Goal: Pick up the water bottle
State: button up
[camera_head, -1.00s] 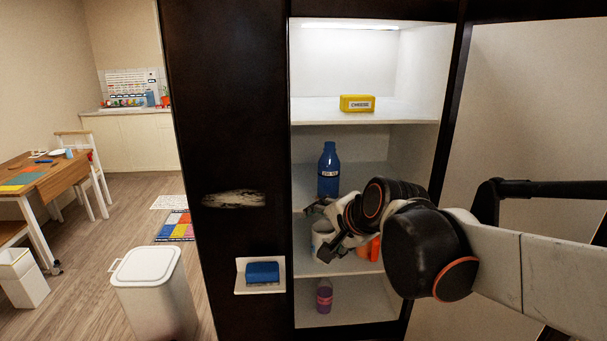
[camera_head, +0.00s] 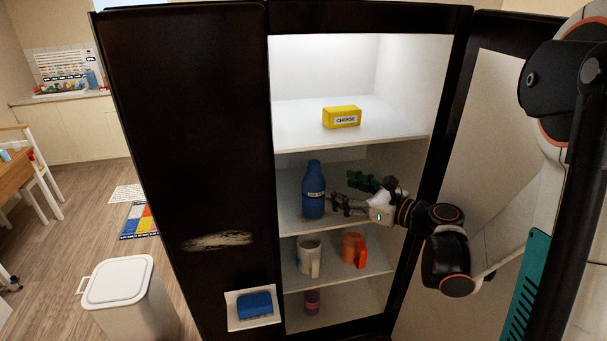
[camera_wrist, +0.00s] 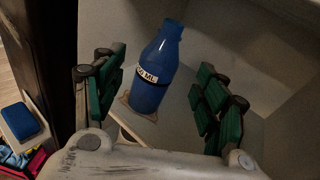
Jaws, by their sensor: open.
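The blue water bottle (camera_head: 313,190) stands upright on the fridge's second shelf, near its left side. In the wrist view the bottle (camera_wrist: 156,75) shows between the two green-padded fingers, ahead of the palm. My gripper (camera_head: 345,194) is open, just right of the bottle in the head view. It holds nothing. Whether a finger touches the bottle cannot be told.
A yellow cheese box (camera_head: 341,117) sits on the shelf above. A white mug (camera_head: 308,256) and an orange mug (camera_head: 353,248) stand on the shelf below, with a small purple bottle (camera_head: 311,301) at the bottom. The open fridge door (camera_head: 490,130) is at right.

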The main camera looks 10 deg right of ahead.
aim_at(319, 171)
jog(key=shift+m+t+y, duration=0.3)
jog(key=shift+m+t, duration=0.2)
jog(key=shift+m, duration=0.1)
jog(key=w+a, duration=0.1)
jog(key=w+r, duration=0.1)
jog(key=w, duration=0.1)
jog(key=w+a+p, duration=0.1)
jog(key=w, duration=0.1)
jog(key=shift+w+a+r, duration=0.15)
jog(key=shift+a+r, duration=0.15)
jog(key=shift+a, duration=0.05)
jog(key=x, duration=0.5)
jog(key=shift+w+f+p, duration=0.1)
jog(key=shift+f+p, duration=0.2)
jog(key=shift+p, duration=0.05)
jog(key=c, duration=1.3)
